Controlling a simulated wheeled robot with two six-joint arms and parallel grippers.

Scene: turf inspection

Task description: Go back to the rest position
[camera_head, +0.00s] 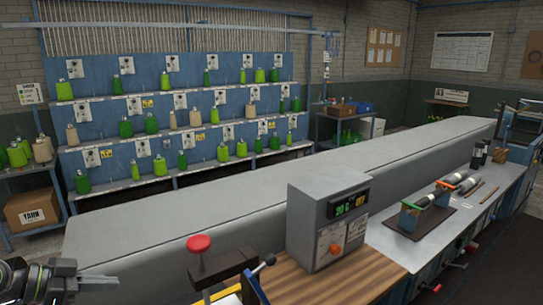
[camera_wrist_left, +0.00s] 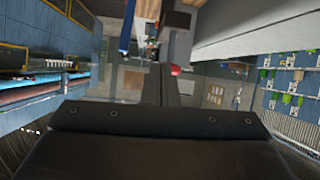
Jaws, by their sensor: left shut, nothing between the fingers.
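My left gripper (camera_head: 98,282) shows at the bottom left of the head view, with its fingers pointing right. Its fingers are together and nothing is between them. It is in front of the long grey machine bed and left of the red knob, touching neither. In the left wrist view my left gripper's dark body (camera_wrist_left: 160,120) fills the lower middle. My right gripper is in neither view.
The red knob (camera_head: 199,244) stands on a clamp at the bottom middle. A grey control box (camera_head: 328,220) sits on the wooden bench top (camera_head: 290,283). The long grey bed (camera_head: 230,205) runs to the far right. Racks of green cones (camera_head: 125,128) stand behind.

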